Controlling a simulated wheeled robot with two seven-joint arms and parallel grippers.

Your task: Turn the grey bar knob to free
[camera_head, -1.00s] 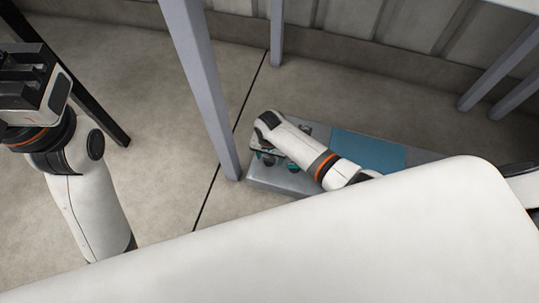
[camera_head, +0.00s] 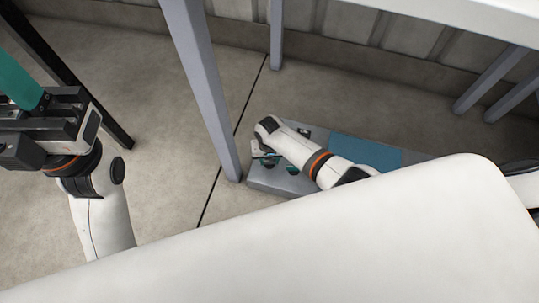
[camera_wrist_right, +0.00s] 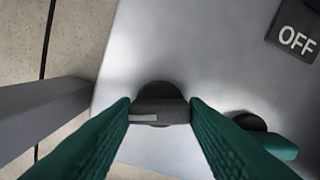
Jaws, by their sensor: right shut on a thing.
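The grey bar knob (camera_wrist_right: 158,110) shows in the right wrist view, on a round dark base on a pale grey panel (camera_wrist_right: 195,60). Its bar lies about level in that picture and has a light mark on its left part. My right gripper (camera_wrist_right: 160,112) is shut on the bar, with one green finger at each end. In the head view my right gripper (camera_head: 264,158) is low over the left end of the grey panel box (camera_head: 268,181), and the knob cannot be made out there. My left gripper (camera_head: 45,115) is at the far left, away from the panel; its opening is unclear.
A teal knob (camera_wrist_right: 283,146) sits just right of my right finger. A dark "OFF" label (camera_wrist_right: 297,36) is at the panel's upper right. A grey post (camera_head: 200,90) stands close to the panel's left end. A blue area (camera_head: 365,150) covers the panel's middle.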

